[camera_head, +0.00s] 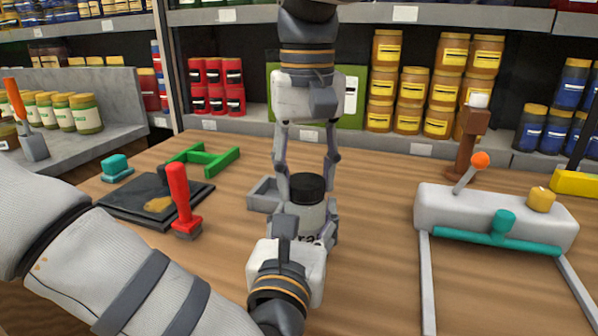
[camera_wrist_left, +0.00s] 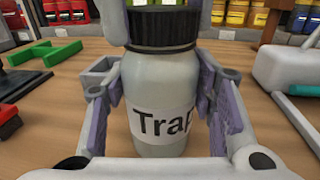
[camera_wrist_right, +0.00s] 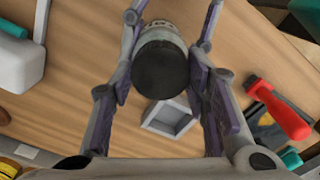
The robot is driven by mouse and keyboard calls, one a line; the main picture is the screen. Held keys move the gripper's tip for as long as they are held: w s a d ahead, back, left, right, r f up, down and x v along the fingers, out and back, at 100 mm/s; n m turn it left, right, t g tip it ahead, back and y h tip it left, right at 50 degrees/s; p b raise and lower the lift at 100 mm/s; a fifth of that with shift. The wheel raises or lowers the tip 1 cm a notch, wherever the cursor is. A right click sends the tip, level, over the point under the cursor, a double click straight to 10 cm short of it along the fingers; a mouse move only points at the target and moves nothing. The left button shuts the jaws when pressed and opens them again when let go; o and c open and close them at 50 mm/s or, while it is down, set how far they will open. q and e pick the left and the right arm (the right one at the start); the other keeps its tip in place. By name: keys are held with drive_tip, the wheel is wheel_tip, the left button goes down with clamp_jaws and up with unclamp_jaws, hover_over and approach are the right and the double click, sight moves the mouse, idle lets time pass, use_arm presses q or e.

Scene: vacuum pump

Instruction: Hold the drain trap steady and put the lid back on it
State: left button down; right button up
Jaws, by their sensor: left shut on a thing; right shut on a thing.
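The drain trap (camera_wrist_left: 160,95) is a pale grey jar with a "Trap" label, standing upright on the table. It also shows in the head view (camera_head: 306,217). Its ribbed black lid (camera_head: 307,187) sits on top of the jar, looking level in the left wrist view (camera_wrist_left: 163,28). My left gripper (camera_wrist_left: 163,80) is shut on the jar's body from the near side. My right gripper (camera_head: 307,178) comes down from above and is shut on the lid, one finger at each side. The right wrist view shows the lid's top (camera_wrist_right: 161,68) between the fingers.
A small grey open box (camera_head: 263,195) stands just left of the trap. A red-handled tool (camera_head: 181,200), a dark mat (camera_head: 125,208) and a green frame (camera_head: 205,160) lie further left. A white pump (camera_head: 495,215) with a teal bar stands right. Shelves of jars line the back.

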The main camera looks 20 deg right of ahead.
drive_tip(key=o, duration=1.3)
drive_tip(key=shift+r, duration=2.25)
drive_tip(key=shift+c, duration=0.4)
